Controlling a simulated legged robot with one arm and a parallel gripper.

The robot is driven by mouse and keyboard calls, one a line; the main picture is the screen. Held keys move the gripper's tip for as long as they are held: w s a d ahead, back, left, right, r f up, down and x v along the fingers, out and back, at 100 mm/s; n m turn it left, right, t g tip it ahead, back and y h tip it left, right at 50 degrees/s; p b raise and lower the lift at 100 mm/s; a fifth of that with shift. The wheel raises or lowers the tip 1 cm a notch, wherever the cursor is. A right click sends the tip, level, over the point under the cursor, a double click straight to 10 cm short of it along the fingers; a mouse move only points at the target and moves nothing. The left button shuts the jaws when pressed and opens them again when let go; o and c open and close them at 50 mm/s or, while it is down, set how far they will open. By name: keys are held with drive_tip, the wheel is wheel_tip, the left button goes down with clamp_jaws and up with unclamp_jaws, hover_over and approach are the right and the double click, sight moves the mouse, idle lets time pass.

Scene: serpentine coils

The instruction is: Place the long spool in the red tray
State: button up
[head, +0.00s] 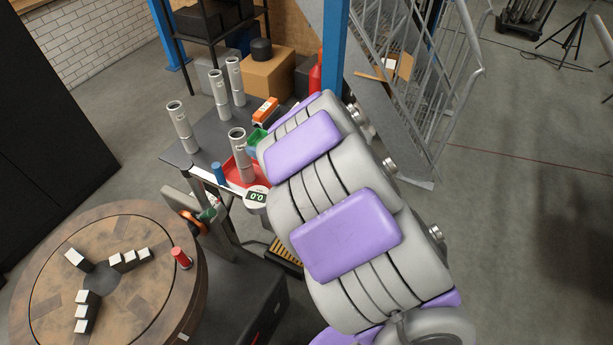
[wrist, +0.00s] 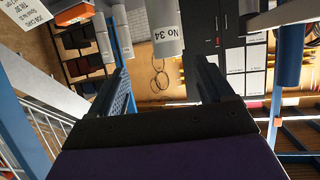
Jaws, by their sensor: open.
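Several tall grey cylinders stand upright on the dark table in the head view: one at the left (head: 183,130), two at the back (head: 219,95) (head: 235,80), and one near the red tray (head: 240,155). I cannot tell which is the long spool. The red tray (head: 232,175) is partly hidden by that front cylinder and my arm; whether the cylinder stands inside it is unclear. In the wrist view, my gripper (wrist: 162,75) is open, its two dark fingers apart. A grey cylinder marked "No 34" (wrist: 165,30) shows between and beyond them, apparently not gripped. My arm hides the gripper in the head view.
A short blue cylinder (head: 219,174) and a scale reading 0.0 (head: 257,197) are by the tray. A green bin (head: 257,138) and orange item (head: 265,110) lie behind. A round wooden table (head: 50,235) holds white blocks and a red cylinder (head: 181,258). A blue post (head: 334,50) stands beyond.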

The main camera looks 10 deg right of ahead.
drive_tip(key=d+r+m+t+h, duration=0.25)
drive_tip(key=d+r+h, duration=0.35)
drive_tip(key=d, duration=0.6)
drive_tip(key=s+d+r+m+g+h, duration=0.1)
drive_tip(key=s+d+m+g+h, duration=0.2)
drive_tip(key=s+d+m+h, duration=0.45)
drive_tip(key=s+a+g+y, duration=0.1)
drive_tip(key=s+a+g, duration=0.1)
drive_tip(key=s, duration=0.9)
drive_tip(key=s+a+f+n+g+y, duration=0.1)
drive_tip(key=s+g, duration=0.4)
drive_tip(key=s, duration=0.7)
drive_tip(key=s+a+f+g+y, duration=0.1)
drive_tip(key=s+a+g, duration=0.3)
drive_tip(key=s, duration=0.7)
drive_tip(key=shift+s+n+y, duration=0.35)
drive_tip(key=shift+n+y, duration=0.05)
drive_tip(key=shift+y, duration=0.45)
drive_tip(key=shift+a+g, duration=0.2)
drive_tip(key=shift+g, duration=0.05)
